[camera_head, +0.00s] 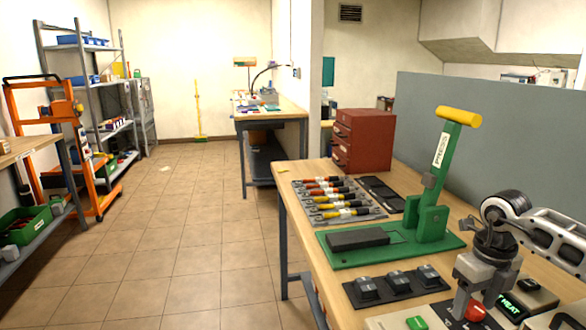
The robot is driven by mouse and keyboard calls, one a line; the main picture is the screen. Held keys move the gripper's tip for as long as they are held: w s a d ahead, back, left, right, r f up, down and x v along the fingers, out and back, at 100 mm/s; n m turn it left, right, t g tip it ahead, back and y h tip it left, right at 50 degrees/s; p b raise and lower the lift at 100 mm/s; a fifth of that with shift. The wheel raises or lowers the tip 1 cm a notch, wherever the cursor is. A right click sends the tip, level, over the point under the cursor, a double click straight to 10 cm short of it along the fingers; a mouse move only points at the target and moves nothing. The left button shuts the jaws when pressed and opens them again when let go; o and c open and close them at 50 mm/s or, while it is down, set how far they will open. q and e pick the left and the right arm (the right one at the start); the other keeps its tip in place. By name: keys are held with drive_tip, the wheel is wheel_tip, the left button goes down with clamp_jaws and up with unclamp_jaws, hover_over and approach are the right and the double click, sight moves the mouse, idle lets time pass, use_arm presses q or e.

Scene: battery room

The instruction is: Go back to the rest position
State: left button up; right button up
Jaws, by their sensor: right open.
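My right gripper (474,291) reaches in from the right over the near right part of the wooden workbench (300,185). It points down, and its jaws are open. A red knob (475,311) on a panel shows right below its fingertips; I cannot tell whether they touch it. Nothing shows held in the jaws. My left gripper is not in view.
A green press (432,215) with a yellow handle stands beside my right gripper. Several pliers (335,198), black switch blocks (398,281) and a red drawer cabinet (363,140) are on the bench. A grey partition (500,140) stands behind.

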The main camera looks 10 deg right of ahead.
drive_tip(key=m, duration=1)
